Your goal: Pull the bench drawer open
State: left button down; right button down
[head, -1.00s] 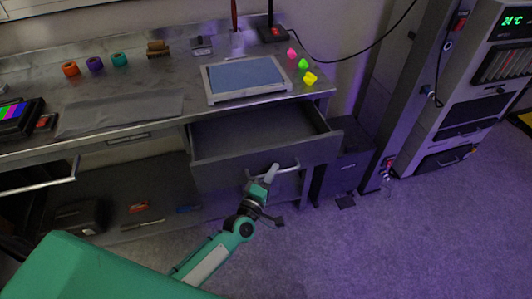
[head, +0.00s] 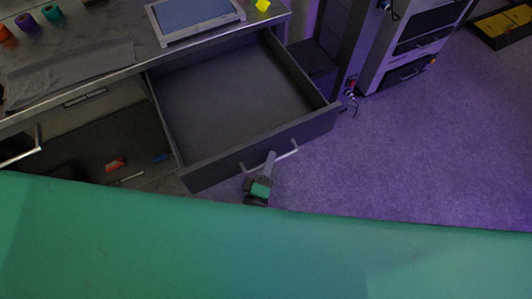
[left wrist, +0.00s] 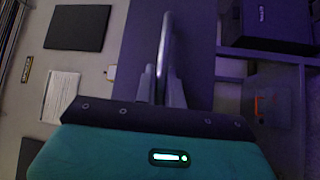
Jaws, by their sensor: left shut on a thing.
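The bench drawer (head: 235,95) is pulled well out from under the bench top in the head view, and its inside looks empty. Its pale bar handle (head: 284,153) runs along the front panel (head: 210,172). My left gripper (head: 268,163) is shut on the handle, near its left part. In the left wrist view the handle (left wrist: 166,45) runs up from between the fingers of my left gripper (left wrist: 160,85), against the dark drawer front (left wrist: 195,50). Most of my left arm is hidden behind my green body part. My right gripper is in neither view.
The bench top (head: 95,30) holds a framed blue pad (head: 195,12), a grey cloth (head: 70,72) and coloured rings. A lower shelf (head: 85,150) with small items lies left of the drawer. Equipment cabinets (head: 410,40) stand to the right. The floor (head: 430,140) between is clear.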

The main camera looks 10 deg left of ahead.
pick_arm(q)
jog(key=c, duration=1.5)
grip_release()
